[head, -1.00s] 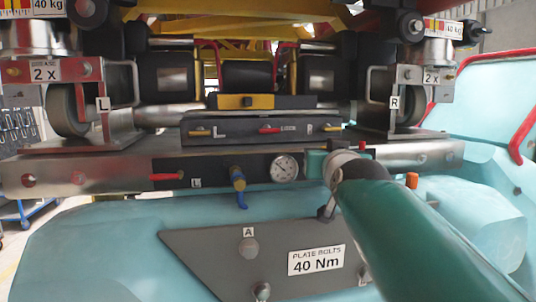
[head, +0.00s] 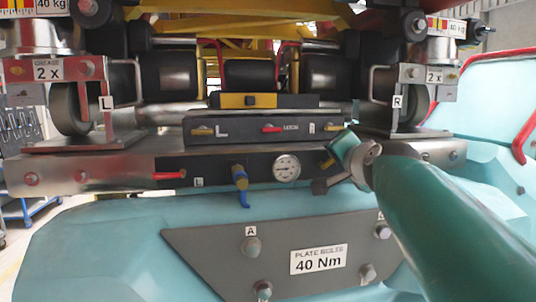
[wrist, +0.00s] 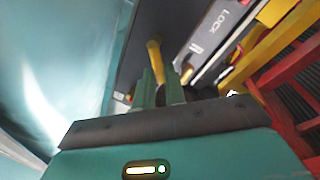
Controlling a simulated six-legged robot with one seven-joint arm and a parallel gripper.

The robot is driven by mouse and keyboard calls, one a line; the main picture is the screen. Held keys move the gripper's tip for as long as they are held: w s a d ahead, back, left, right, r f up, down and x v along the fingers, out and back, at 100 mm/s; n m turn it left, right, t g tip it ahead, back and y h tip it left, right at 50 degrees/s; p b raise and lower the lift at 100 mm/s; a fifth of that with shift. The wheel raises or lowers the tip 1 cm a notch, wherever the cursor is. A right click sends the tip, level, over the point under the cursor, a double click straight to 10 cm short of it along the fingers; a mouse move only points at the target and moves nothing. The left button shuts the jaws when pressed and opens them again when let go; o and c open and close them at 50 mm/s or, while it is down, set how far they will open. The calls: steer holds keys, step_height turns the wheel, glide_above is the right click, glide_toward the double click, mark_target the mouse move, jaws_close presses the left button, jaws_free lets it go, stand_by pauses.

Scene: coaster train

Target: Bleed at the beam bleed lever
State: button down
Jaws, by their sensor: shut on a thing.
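A yellow lever (head: 328,163) sits on the dark front face of the beam, just right of the round gauge (head: 287,168). My gripper (head: 322,184) is at this lever, partly hidden by my own wrist. In the wrist view the yellow lever (wrist: 154,52) runs down between the green fingers of my gripper (wrist: 160,88), which are shut on it. The fingers hide its lower end. A valve with a yellow body and blue spout (head: 240,180) is left of the gauge. A red lever (head: 168,176) is farther left. No label on the held lever is readable.
The lock block (head: 265,128) with several small levers is just above the beam. A steel bracket marked R (head: 398,100) stands above right. Below is a grey plate (head: 205,245) with bolts and a 40 Nm label (head: 318,259). Red and yellow frame parts (wrist: 280,80) are close at right.

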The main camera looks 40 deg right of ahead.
steer(key=m, duration=0.2)
steer(key=f+m+y, duration=0.1)
steer(key=shift+s+d, duration=0.2)
steer(key=shift+d, duration=0.1)
steer(key=shift+d+f+m+t+y, duration=0.1)
steer(key=shift+f+m+t+y, duration=0.2)
steer(key=shift+m, duration=0.8)
steer(key=c, duration=1.5)
jaws_free()
steer(key=shift+s, duration=0.1)
steer(key=shift+c, duration=0.2)
steer(key=shift+o, duration=0.4)
steer(key=v, duration=1.3)
steer(key=shift+s+a, duration=0.2)
steer(key=shift+s, duration=0.1)
